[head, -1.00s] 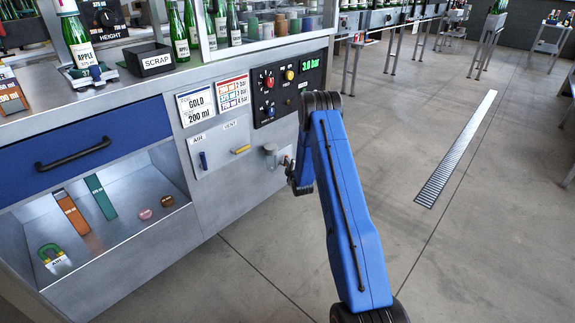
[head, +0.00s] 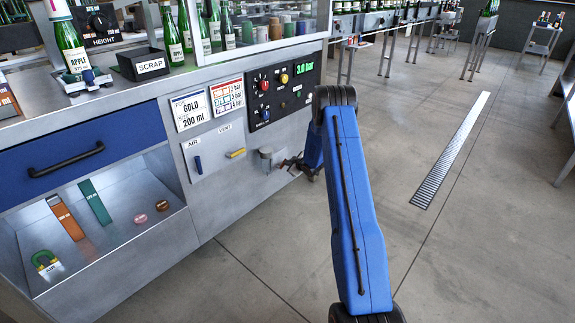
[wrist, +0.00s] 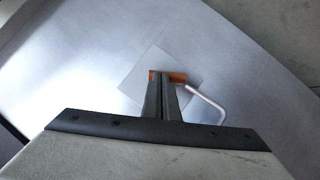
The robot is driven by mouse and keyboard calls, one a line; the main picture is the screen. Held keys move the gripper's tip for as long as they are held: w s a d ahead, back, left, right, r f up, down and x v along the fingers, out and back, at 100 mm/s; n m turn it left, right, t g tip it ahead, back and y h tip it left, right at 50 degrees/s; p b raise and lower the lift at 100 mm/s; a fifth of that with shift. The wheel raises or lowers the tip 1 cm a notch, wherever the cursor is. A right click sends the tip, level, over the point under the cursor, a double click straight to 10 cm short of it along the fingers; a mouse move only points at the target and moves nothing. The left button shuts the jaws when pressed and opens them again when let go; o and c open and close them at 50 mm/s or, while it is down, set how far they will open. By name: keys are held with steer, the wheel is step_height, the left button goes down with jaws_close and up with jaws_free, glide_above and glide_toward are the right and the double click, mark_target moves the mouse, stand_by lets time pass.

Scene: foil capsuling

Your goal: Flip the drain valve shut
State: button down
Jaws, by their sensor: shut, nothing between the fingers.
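The drain valve shows in the wrist view as an orange lever (wrist: 178,77) on a pale square plate (wrist: 140,80), with a bent grey pipe (wrist: 207,104) to its right. My gripper (wrist: 162,76) is shut and empty. Its fingertips overlap the left part of the lever in this view, and I cannot tell whether they touch it. In the head view my gripper (head: 288,164) is low at the right end of the cabinet front, beside a small cup-like fitting (head: 266,158). The lever is too small and covered there to make out.
A blue AIR lever (head: 198,165) and a yellow VENT lever (head: 236,153) sit on the panel left of my gripper. Above is a black control panel (head: 283,92) with knobs and a green readout. An open shelf (head: 120,225) is at left.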

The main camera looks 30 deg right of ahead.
steer(key=shift+w+d+f, duration=0.25)
steer(key=shift+d+f, duration=0.05)
steer(key=shift+d, duration=0.1)
steer(key=shift+r, duration=0.2)
steer(key=shift+r, duration=0.55)
steer(key=shift+s+r, duration=0.1)
stand_by(0.3)
